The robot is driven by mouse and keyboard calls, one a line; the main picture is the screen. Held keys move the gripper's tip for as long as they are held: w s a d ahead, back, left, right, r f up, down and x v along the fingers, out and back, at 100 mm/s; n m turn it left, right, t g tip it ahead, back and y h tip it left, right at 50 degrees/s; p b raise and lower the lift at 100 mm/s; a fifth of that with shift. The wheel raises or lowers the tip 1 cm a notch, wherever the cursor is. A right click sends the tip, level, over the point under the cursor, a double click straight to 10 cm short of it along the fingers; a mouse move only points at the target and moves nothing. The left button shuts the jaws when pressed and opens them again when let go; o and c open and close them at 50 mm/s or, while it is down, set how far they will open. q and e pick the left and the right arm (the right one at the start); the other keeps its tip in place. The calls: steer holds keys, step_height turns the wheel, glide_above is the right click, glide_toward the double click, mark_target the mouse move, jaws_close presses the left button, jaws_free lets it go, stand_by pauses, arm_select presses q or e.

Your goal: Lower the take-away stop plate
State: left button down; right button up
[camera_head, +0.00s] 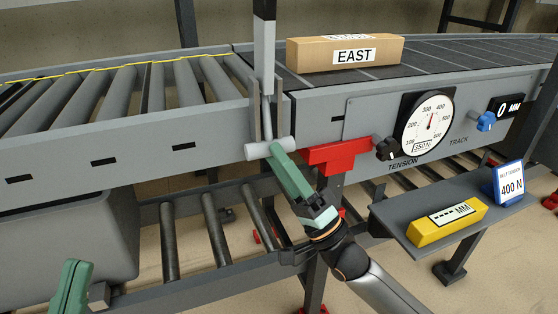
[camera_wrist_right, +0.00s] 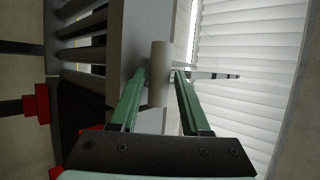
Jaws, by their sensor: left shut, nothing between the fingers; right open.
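A narrow upright plate, dark above and pale below (camera_head: 264,65), stands at the joint between the roller section and the belt; it looks like the take-away stop plate, raised. Below it a grey cylindrical handle (camera_head: 259,151) sticks out at the conveyor's side. My right gripper (camera_head: 278,152) is at this handle with its green fingers open. In the right wrist view the handle (camera_wrist_right: 159,72) lies between the spread fingertips of the right gripper (camera_wrist_right: 160,78); contact is not clear. My left gripper (camera_head: 76,268) is shut and empty at the lower left, partly cut off by the frame.
A carton marked EAST (camera_head: 345,54) sits on the belt just right of the plate. A red bracket (camera_head: 338,154), a tension dial (camera_head: 428,122) and knobs are right of the handle. A shelf (camera_head: 400,222) holds a yellow MM block (camera_head: 447,222). A grey bin (camera_head: 70,240) stands lower left.

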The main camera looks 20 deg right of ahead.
steer(key=shift+c, duration=0.2)
jaws_close()
stand_by(1.1)
